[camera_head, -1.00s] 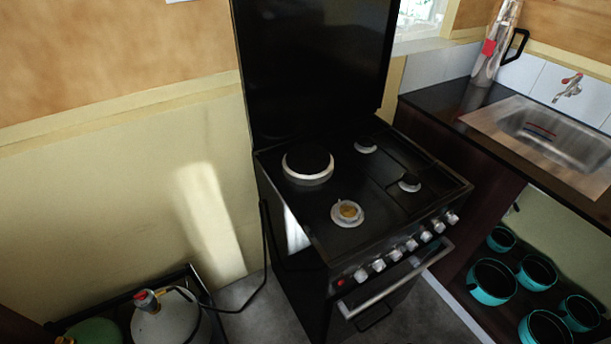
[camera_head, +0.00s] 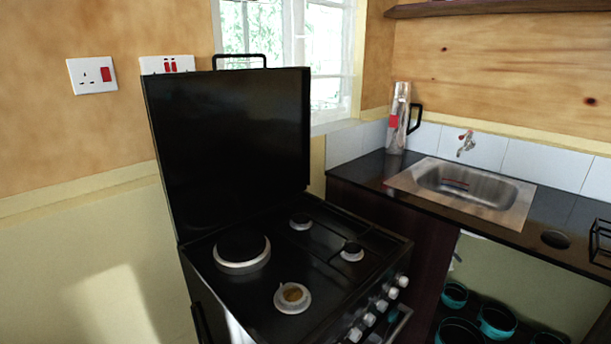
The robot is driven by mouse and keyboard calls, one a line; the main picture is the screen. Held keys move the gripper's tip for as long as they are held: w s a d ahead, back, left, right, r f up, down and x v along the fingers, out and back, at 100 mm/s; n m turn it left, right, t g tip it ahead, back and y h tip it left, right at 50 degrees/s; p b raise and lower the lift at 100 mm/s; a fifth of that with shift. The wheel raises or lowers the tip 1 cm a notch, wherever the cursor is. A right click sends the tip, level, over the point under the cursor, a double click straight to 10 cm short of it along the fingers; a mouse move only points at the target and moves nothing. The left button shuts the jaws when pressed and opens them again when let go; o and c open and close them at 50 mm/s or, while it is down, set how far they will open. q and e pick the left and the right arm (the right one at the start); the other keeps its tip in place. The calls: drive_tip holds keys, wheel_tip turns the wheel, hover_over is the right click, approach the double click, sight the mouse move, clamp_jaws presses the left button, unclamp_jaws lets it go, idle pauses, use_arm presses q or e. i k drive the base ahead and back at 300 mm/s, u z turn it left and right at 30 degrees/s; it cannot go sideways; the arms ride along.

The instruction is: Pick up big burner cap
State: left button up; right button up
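A black stove (camera_head: 345,250) stands in the middle with its dark lid (camera_head: 232,150) raised. A large round black disc in a pale ring (camera_head: 241,249) sits at its back left. Two smaller burners with dark caps, one at the back (camera_head: 301,221) and one at the right (camera_head: 351,251), sit on the same top. The front burner (camera_head: 292,297) has no dark cap and shows a brass-coloured centre. A flat dark round piece (camera_head: 555,239) lies on the counter right of the sink; it looks like a burner cap. Neither of my grippers is in view.
The dark counter (camera_head: 365,170) holds a steel sink (camera_head: 475,190) and a tall flask (camera_head: 398,118). A black wire rack (camera_head: 601,243) stands at the counter's right edge. Teal pots (camera_head: 497,322) sit below the counter. Sockets (camera_head: 92,75) are on the left wall.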

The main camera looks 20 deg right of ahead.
sight(556, 238)
drive_tip(key=z, duration=2.3)
drive_tip(key=k, duration=0.5)
drive_tip(key=u, duration=0.8)
drive_tip(key=i, duration=0.4)
drive_tip(key=z, duration=0.85)
